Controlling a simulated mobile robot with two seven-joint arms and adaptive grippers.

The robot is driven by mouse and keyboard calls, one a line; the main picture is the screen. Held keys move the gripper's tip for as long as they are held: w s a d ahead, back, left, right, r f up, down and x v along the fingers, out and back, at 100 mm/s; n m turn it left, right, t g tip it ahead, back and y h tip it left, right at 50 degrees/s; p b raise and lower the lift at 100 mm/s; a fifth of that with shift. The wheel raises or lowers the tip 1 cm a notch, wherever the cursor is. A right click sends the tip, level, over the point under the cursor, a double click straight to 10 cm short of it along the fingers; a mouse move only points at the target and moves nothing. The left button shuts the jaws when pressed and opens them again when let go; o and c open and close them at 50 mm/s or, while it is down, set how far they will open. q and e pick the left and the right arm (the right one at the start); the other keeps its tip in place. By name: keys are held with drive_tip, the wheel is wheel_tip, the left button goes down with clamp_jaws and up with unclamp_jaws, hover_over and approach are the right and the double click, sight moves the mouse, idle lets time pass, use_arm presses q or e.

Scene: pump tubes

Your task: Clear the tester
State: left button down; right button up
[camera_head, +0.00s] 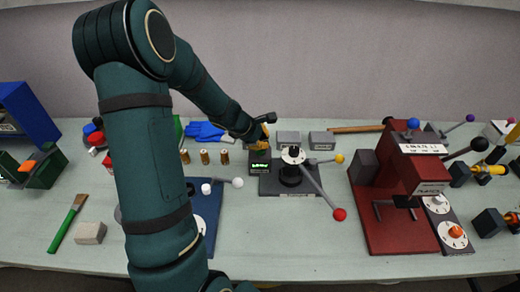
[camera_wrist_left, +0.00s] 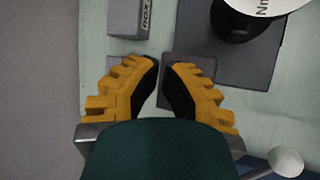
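The tester appears to be the small black box with a lit green display (camera_head: 259,167) near the middle of the table. My left gripper (camera_head: 262,142), with yellow fingers and black pads, points down directly over its back part and hides some of it. In the left wrist view, the fingertips (camera_wrist_left: 162,64) are close together with a narrow gap. I see nothing clearly held between them, and whether they touch the tester is unclear. My right gripper is out of view.
A black base with a red-knobbed lever (camera_head: 339,214) stands right of the tester. Grey blocks (camera_head: 289,139) lie behind it, several brass cylinders (camera_head: 204,157) stand left, and a dark red press (camera_head: 386,236) is farther right. The front middle of the table is clear.

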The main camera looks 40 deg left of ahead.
use_arm(q)
drive_tip(key=shift+f+b, duration=0.35)
drive_tip(key=shift+f, duration=0.05)
drive_tip(key=shift+r, duration=0.2)
idle(0.5)
drive_tip(key=shift+r+p, duration=0.9)
drive_tip(key=shift+p, duration=0.05)
wheel_tip(320, 180, up, 5)
drive_tip(key=p, duration=0.4)
drive_tip(key=shift+p, duration=0.3)
idle(0.3)
